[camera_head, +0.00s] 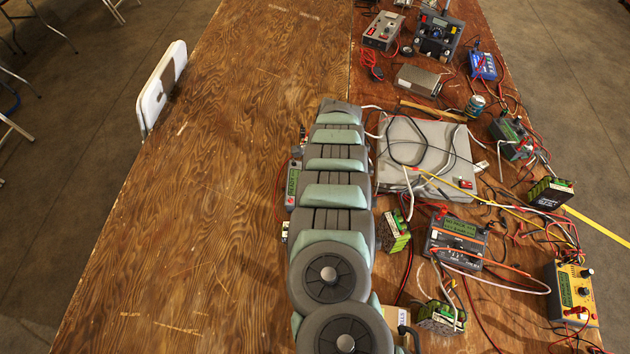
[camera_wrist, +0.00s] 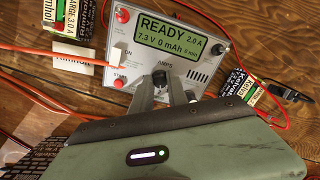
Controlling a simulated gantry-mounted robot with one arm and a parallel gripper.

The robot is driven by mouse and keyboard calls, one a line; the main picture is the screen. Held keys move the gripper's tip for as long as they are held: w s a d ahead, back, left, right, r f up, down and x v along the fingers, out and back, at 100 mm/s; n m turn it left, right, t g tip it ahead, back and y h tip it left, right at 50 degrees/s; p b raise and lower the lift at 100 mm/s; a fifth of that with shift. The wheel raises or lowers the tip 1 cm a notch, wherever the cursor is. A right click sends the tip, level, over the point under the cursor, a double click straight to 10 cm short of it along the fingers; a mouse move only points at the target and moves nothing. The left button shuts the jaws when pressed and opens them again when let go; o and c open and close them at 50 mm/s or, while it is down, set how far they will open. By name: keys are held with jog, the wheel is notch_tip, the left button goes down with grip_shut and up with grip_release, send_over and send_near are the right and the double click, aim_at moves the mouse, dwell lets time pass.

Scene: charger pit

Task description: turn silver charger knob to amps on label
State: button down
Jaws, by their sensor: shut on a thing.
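The silver charger (camera_wrist: 165,45) is in the wrist view, its green display reading READY, 2.0 A, 7.3 V and 0 mAh. My gripper (camera_wrist: 162,90) reaches over its lower face, fingers shut on the knob below the "AMPS" marking. The fingers hide most of the knob, so its pointer cannot be made out. In the head view the charger (camera_head: 293,185) shows only partly beside my arm, which hides the gripper.
A pack marked "Kelvat" (camera_wrist: 238,87) stands right of the charger, with red leads around it. An orange cable (camera_wrist: 50,53) runs in from the left. In the head view, a grey case (camera_head: 425,155), a yellow charger (camera_head: 573,293) and many wires crowd the right; the table's left is clear.

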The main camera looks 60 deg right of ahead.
jog(key=shift+m, duration=0.3)
jog(key=c, duration=1.3)
grip_release()
notch_tip(320, 180, up, 11)
jog(key=s+p, duration=0.1)
jog(key=shift+s+d+f, duration=0.15)
jog(key=shift+s+d, duration=0.15)
jog(key=shift+d, duration=0.1)
